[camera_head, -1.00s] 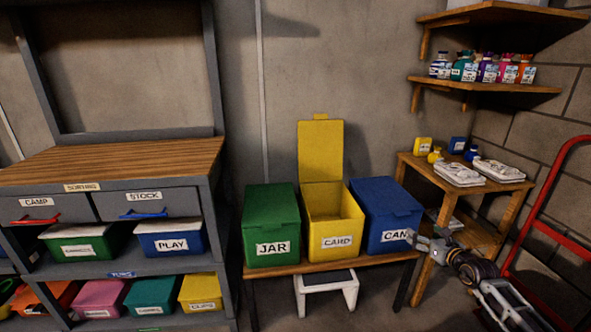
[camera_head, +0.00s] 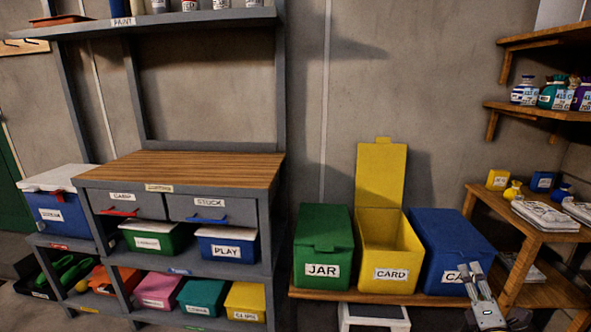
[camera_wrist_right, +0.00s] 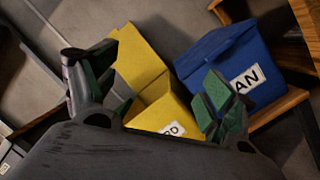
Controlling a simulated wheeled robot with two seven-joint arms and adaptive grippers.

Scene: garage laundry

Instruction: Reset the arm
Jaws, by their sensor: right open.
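My right gripper (camera_head: 471,282) is in front of the blue CAN bin (camera_head: 445,236) in the head view, overlapping its label. Its two fingers are apart with nothing between them. In the right wrist view the open fingers (camera_wrist_right: 150,95) frame the yellow CARD bin (camera_wrist_right: 160,110), and the blue bin (camera_wrist_right: 222,62) is at the upper right. The yellow CARD bin (camera_head: 388,262) has its lid raised, and no contents show. My left gripper is in neither view.
A green JAR bin (camera_head: 322,240), lid closed, stands left of the yellow bin on a low wooden bench (camera_head: 345,297). A white step stool (camera_head: 373,318) is below. A wooden-topped drawer unit (camera_head: 195,166) stands left. A wooden side table (camera_head: 550,236) is at right.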

